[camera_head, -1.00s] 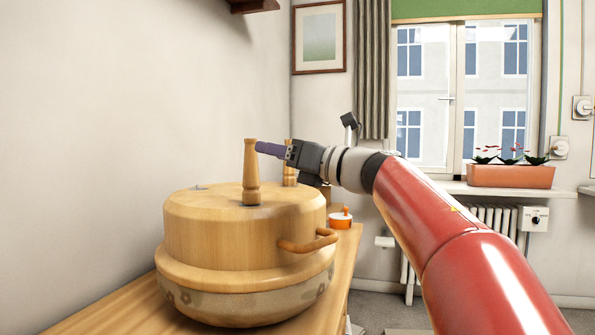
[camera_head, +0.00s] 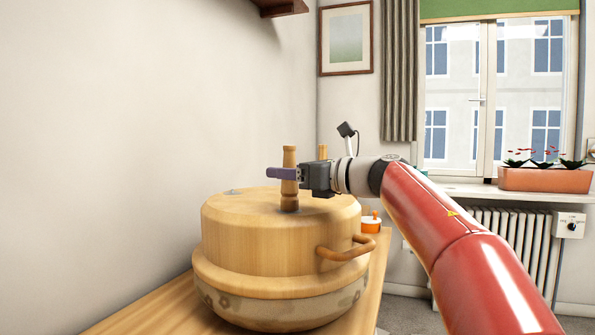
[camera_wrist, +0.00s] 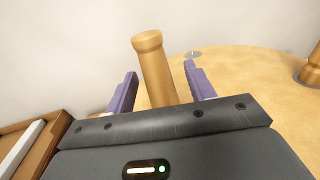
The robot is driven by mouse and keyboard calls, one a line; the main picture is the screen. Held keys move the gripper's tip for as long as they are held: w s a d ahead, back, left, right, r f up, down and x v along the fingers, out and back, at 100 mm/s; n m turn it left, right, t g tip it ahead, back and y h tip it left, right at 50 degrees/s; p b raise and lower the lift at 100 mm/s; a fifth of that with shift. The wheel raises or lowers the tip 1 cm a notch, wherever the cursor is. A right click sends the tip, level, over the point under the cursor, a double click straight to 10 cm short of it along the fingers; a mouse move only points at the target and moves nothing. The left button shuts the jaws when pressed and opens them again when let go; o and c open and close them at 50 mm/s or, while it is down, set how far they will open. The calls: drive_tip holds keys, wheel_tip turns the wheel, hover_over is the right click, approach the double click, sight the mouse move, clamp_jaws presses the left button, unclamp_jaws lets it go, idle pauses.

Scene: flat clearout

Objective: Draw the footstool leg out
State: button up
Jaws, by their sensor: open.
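The upturned wooden footstool (camera_head: 270,240) sits on a wooden surface in the head view, its legs pointing up. A turned footstool leg (camera_head: 289,158) stands upright at its middle top; it also shows in the wrist view (camera_wrist: 155,68). My gripper (camera_wrist: 161,85) is open, with one purple finger on each side of this leg. Gaps show between leg and fingers in the wrist view. In the head view one finger crosses in front of the leg, below its top. The leg's base is hidden by my gripper in the wrist view.
Another leg (camera_head: 323,152) stands behind, partly hidden by my gripper. A small metal plate (camera_wrist: 193,54) lies on the stool's underside. A curved wooden handle (camera_head: 345,250) sticks out at the right. An orange pot (camera_head: 371,224) stands behind. The wall is close on the left.

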clamp_jaws()
drive_tip(key=shift+r+p, duration=0.85)
drive_tip(key=shift+r, duration=0.15)
idle(0.4)
drive_tip(key=shift+r, duration=2)
